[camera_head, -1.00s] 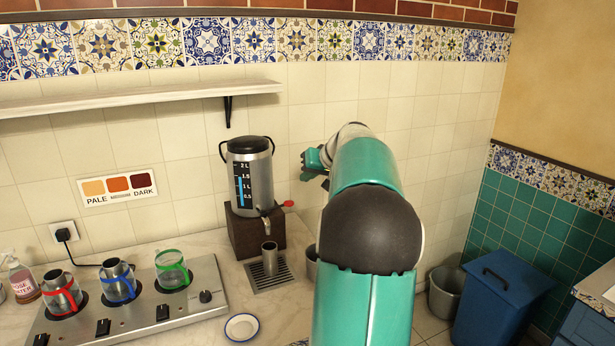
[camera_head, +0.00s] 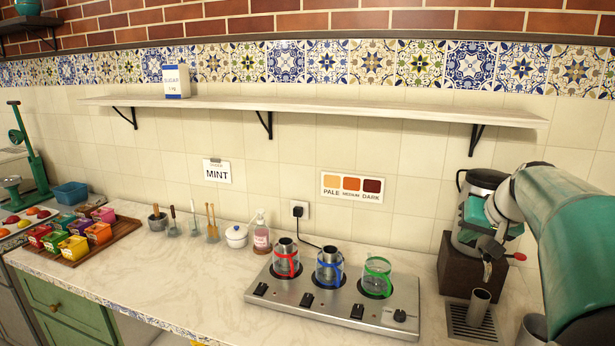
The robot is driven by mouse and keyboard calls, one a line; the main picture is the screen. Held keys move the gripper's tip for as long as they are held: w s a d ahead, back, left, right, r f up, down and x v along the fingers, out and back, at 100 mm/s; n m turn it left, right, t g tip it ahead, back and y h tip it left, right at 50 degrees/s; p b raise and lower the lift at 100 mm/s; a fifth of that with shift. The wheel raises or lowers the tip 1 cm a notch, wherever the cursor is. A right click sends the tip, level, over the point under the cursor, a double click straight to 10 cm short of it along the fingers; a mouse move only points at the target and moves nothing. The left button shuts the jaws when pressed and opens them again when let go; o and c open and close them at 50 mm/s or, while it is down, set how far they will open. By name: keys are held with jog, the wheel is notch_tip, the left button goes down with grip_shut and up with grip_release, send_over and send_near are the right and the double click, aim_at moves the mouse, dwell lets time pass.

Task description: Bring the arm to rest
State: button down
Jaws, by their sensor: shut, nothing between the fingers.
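My arm, teal and pale, reaches in from the right edge. My gripper (camera_head: 468,230) is shut and empty. It shows in front of the steel samovar (camera_head: 485,181), which stands on a dark wooden block (camera_head: 462,273). The gripper and wrist hide much of the samovar's body. I cannot tell whether they touch it. The red tap handle (camera_head: 520,257) shows just below my wrist.
A burner unit (camera_head: 335,311) holds three glasses with red, blue and green bands. A steel cup (camera_head: 478,307) stands on a drip grate (camera_head: 460,326). A shelf (camera_head: 310,107) runs above. A spice tray (camera_head: 122,234) stands left; the counter's left-middle front is clear.

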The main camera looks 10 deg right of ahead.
jog(key=s+a+n, duration=0.2)
jog(key=a, duration=1)
jog(key=s+a+f+n+g, duration=0.1)
jog(key=s+a+f, duration=0.4)
jog(key=s+a, duration=0.3)
jog(key=s+a+f+n+g, duration=0.1)
jog(key=s+a+f+n, duration=0.1)
jog(key=s+a+f, duration=0.3)
jog(key=s+a, duration=0.4)
jog(key=a, duration=0.2)
jog(key=shift+s, duration=0.15)
